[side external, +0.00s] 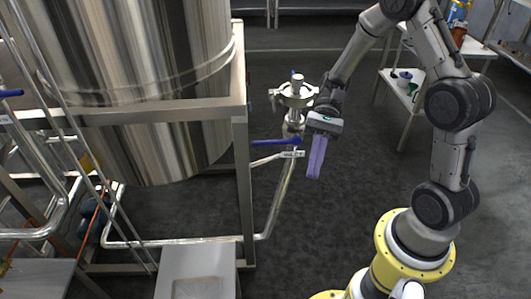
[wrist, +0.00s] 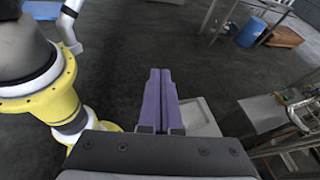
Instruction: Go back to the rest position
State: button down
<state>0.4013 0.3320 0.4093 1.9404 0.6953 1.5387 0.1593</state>
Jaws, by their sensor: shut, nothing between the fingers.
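My gripper (side external: 316,160) hangs from my arm in the side external view, with its long purple fingers pointing down. It is just right of the pipe and valve fitting, in the air over the dark floor. In the wrist view my gripper (wrist: 160,85) shows its two purple fingers side by side and pressed together. Nothing is held between them.
A large steel tank (side external: 140,80) stands in a metal frame (side external: 240,150) at the left. A valve fitting (side external: 295,97) with a blue handle (side external: 275,142) is close to my gripper's left. A metal table (side external: 405,88) stands behind my arm. Dark floor (side external: 330,230) lies open below.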

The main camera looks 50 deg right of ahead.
jog(key=s+d+r+n+t+h, duration=0.4)
jog(key=s+r+n+t+h, duration=0.4)
jog(key=r+n+t+h, duration=0.3)
jog(key=shift+s+d+n+h, duration=0.3)
jog(key=shift+d+h, duration=0.05)
jog(key=shift+h, duration=0.35)
